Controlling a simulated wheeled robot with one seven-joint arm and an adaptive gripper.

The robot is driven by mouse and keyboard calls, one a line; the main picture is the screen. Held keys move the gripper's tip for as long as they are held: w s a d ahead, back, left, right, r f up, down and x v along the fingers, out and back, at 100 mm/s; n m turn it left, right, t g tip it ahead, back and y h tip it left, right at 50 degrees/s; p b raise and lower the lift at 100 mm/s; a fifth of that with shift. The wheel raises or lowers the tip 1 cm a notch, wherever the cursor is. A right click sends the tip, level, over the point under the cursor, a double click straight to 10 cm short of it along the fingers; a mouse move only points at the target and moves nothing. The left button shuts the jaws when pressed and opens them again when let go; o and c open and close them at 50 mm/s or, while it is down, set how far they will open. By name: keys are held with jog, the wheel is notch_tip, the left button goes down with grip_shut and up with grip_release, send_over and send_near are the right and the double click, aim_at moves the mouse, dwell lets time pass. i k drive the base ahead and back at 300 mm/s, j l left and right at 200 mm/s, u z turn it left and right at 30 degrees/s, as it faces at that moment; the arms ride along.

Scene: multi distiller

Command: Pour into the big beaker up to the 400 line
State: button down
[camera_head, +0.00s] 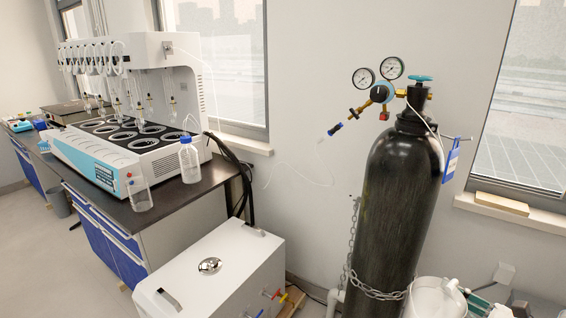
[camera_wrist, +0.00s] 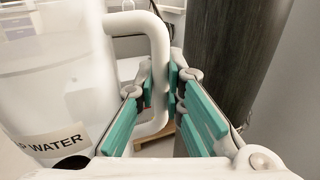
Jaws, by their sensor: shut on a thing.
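My gripper (camera_wrist: 160,86) has its green-padded fingers shut on the white handle of a large pale jug (camera_wrist: 50,50). A label ending in "P WATER" shows low on the jug. The jug (camera_head: 433,300) also shows at the bottom right of the head view, in front of the black cylinder, partly cut off by the frame edge. Its contents cannot be told. A clear beaker (camera_head: 140,194) stands upright on the near end of the dark bench, left of a blue-capped bottle. It looks empty; its markings are too small to read. My gripper and jug are well apart from it.
A white distiller (camera_head: 120,110) fills much of the bench (camera_head: 185,195). The clear bottle (camera_head: 189,160) stands near the beaker. A white box unit (camera_head: 215,270) stands on the floor in front. A chained black gas cylinder (camera_head: 400,200) with gauges is at right.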

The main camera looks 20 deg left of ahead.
aim_at(138, 189)
jog(key=k+j, duration=0.1)
jog(key=j, duration=2.55)
jog(key=j+u, duration=0.1)
jog(key=j, duration=2.5)
